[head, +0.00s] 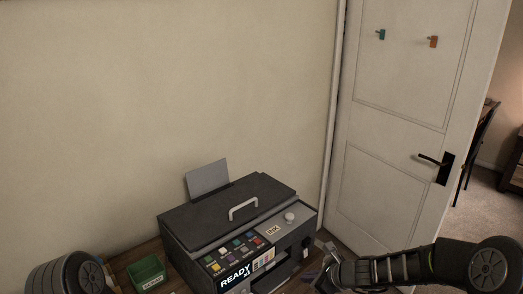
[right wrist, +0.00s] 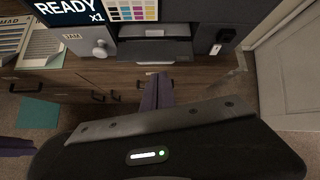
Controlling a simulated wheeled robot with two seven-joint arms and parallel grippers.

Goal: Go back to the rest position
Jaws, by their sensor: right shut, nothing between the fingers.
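My right arm comes in from the lower right of the head view. Its gripper (head: 314,277) is low beside the front right of the printer, partly cut off by the bottom edge. In the right wrist view the dark purple fingers (right wrist: 157,92) are together and empty, in front of the desk's drawer fronts. A rounded dark part of my left arm shows at the lower left of the head view; my left gripper is not seen there.
A dark printer (head: 230,215) with a lit READY screen (head: 236,279) stands on the wooden desk. A small green box (head: 146,271) is to its left. A white door (head: 395,130) with a black handle is at the right. The wall above the printer is bare.

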